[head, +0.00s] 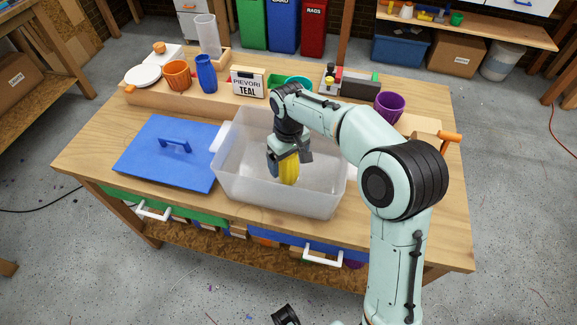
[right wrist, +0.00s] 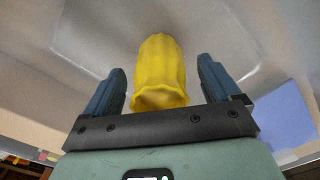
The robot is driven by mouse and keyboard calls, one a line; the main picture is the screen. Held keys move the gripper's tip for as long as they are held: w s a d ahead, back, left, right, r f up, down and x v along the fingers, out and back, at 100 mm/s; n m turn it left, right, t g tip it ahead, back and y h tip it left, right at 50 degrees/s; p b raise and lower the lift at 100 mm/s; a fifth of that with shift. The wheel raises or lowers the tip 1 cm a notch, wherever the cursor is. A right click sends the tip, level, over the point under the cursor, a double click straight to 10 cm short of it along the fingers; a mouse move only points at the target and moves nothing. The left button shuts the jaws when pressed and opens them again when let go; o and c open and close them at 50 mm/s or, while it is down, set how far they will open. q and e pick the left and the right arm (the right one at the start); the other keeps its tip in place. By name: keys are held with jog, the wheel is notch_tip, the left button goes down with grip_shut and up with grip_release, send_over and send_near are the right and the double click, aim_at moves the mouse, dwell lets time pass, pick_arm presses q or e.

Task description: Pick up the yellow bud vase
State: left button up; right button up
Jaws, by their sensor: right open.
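The yellow bud vase (head: 289,172) stands inside a translucent storage bin (head: 240,185) on the workbench. My right gripper (head: 288,161) reaches down into the bin from above, over the vase. In the right wrist view, the ribbed vase (right wrist: 160,72) is between the two blue-grey fingers of the open gripper (right wrist: 162,78). A gap shows on each side of the vase, so neither finger appears to touch it. The gripper hides the top of the vase in the head view.
A blue lid (head: 150,160) with a handle lies left of the bin. Behind stand an orange pot (head: 177,75), a blue vase (head: 206,74), a label box (head: 247,82) and a purple pot (head: 390,106). The bin walls surround the gripper closely. Bare bench lies at the front right.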

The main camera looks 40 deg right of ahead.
jog(key=c, duration=1.2)
jog(key=shift+r, duration=0.1)
